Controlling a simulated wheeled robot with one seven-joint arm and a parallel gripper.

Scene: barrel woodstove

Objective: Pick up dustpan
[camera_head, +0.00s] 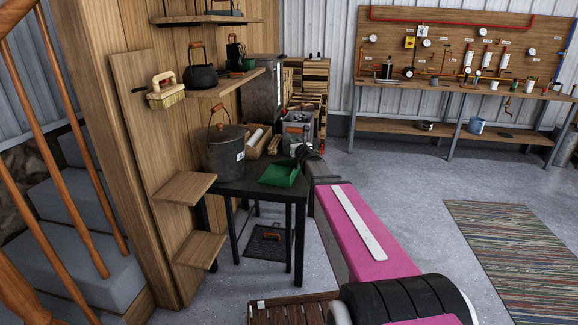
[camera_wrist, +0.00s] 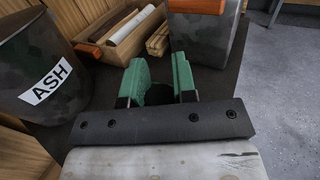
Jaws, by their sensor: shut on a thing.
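The green dustpan (camera_head: 280,174) is at the front right part of the small black table, in the head view. I cannot tell whether it rests on the tabletop or is slightly above it. My gripper (camera_head: 303,153) reaches in from the right, at the dustpan's back right side. The gripper is shut on the dustpan. Much of the dustpan is hidden in the wrist view by the gripper body.
A lidded ash bucket (camera_head: 225,150) stands left of the dustpan on the black table (camera_head: 240,187). A wooden box (camera_head: 262,141) and a grey metal container (camera_head: 297,128) stand behind. Open floor (camera_head: 400,190) lies to the right.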

